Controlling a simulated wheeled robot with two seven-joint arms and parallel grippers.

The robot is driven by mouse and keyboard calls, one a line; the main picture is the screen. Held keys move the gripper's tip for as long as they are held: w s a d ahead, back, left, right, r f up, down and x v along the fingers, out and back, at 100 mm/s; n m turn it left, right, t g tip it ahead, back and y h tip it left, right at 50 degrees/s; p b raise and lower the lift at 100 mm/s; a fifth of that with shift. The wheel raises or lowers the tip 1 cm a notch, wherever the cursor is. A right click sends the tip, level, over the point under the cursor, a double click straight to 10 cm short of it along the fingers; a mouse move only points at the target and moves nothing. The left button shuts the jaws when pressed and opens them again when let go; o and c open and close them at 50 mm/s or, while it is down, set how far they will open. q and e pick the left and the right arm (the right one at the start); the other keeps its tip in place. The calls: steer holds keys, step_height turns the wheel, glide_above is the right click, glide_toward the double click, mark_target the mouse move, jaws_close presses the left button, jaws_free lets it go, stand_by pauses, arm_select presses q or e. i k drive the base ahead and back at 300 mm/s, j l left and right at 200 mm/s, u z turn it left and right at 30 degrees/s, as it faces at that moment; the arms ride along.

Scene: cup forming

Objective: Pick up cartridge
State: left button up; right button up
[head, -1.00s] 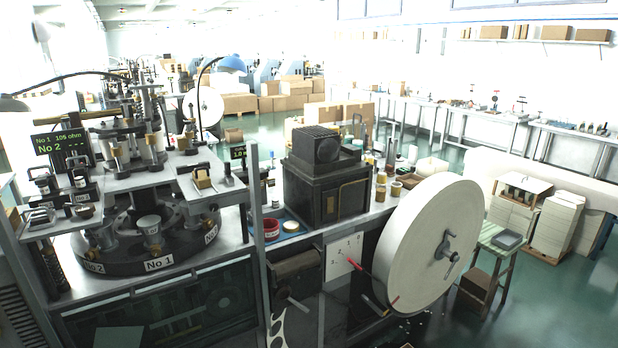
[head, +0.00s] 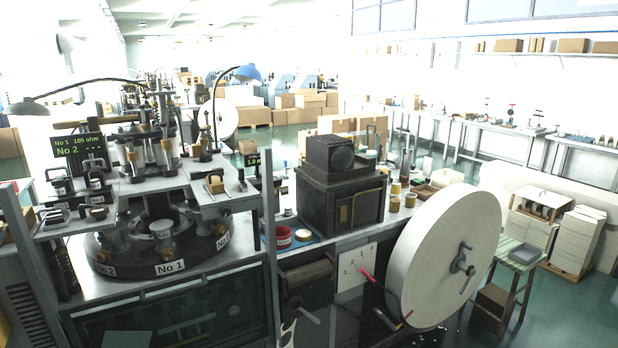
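Neither of my grippers shows in the head view. No part is clearly marked as the cartridge, and I cannot tell which one it is. Small dark handled blocks (head: 95,172) stand on the left shelf of the round forming machine, below a display (head: 80,150) with green text. A small tan block on a dark holder (head: 215,185) sits on the machine's right shelf. Below, a dark turntable (head: 127,262) carries labels reading No 1 and No 2, with metal cups (head: 160,232) on it.
A black box-shaped machine (head: 340,195) stands on the bench right of the turntable. A large cream wheel (head: 440,262) with a crank juts out in front. A red round container (head: 283,237) sits on a blue tray.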

mark_target(95, 183)
steer(key=u, duration=1.25)
steer(key=k+j+z, duration=0.1)
steer(key=z, duration=0.15)
steer(key=k+j+z, duration=0.1)
steer(key=j+z, duration=0.15)
